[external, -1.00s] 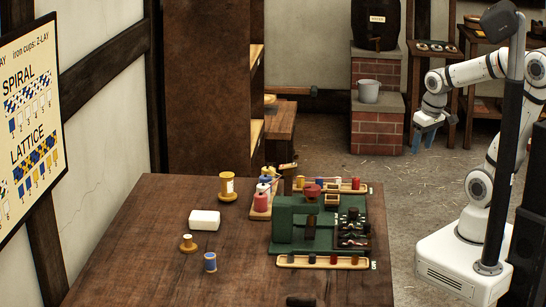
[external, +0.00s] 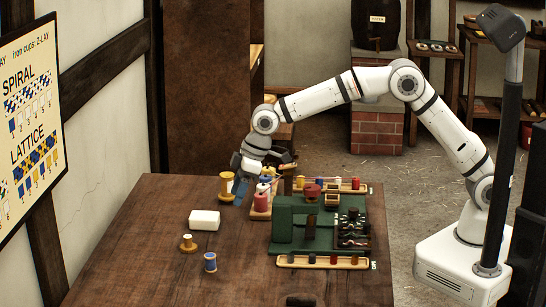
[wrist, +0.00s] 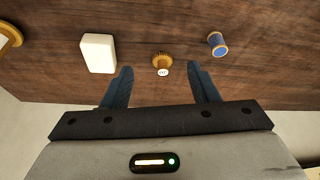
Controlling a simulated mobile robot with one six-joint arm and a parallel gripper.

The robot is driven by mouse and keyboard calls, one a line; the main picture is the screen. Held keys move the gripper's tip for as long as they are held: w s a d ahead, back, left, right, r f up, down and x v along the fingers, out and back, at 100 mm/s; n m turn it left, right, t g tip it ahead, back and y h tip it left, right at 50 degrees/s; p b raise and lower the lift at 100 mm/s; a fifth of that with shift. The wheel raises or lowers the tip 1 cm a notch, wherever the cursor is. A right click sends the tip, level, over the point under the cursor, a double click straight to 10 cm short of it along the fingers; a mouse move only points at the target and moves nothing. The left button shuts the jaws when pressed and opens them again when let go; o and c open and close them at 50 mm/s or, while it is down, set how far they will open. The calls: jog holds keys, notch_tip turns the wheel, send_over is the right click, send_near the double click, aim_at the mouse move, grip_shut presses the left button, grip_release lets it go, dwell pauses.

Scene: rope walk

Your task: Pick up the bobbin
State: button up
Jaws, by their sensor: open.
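A blue-wound bobbin (external: 210,262) stands upright near the front left of the wooden table. It also shows in the wrist view (wrist: 217,44), beyond and slightly right of my right finger. A small yellow bobbin-like piece with a wide base (external: 189,243) stands beside it; in the wrist view the piece (wrist: 162,64) appears between my fingers. A larger yellow spool (external: 227,185) stands farther back. My gripper (external: 240,192) is over the table's far part, beside the large spool, with fingers pointing down. Its blue fingers (wrist: 160,68) are apart and hold nothing.
A white block (external: 204,220) lies near the small pieces. A green machine (external: 297,222) and a tray of coloured spools (external: 261,205) stand to the right. A narrow tray of small pegs (external: 323,262) lies in front. The table's front left (external: 130,265) is clear.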

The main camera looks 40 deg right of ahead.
jog(key=n, duration=0.2)
send_over(210, 255)
jog(key=d, duration=0.2)
notch_tip(210, 255, down, 6)
jog(key=shift+g+y, duration=0.3)
jog(key=x, duration=0.5)
jog(key=s+p+x, duration=0.1)
jog(key=x, duration=0.1)
jog(key=shift+d+f, duration=0.2)
jog(key=shift+f, duration=0.15)
jog(key=c, duration=1)
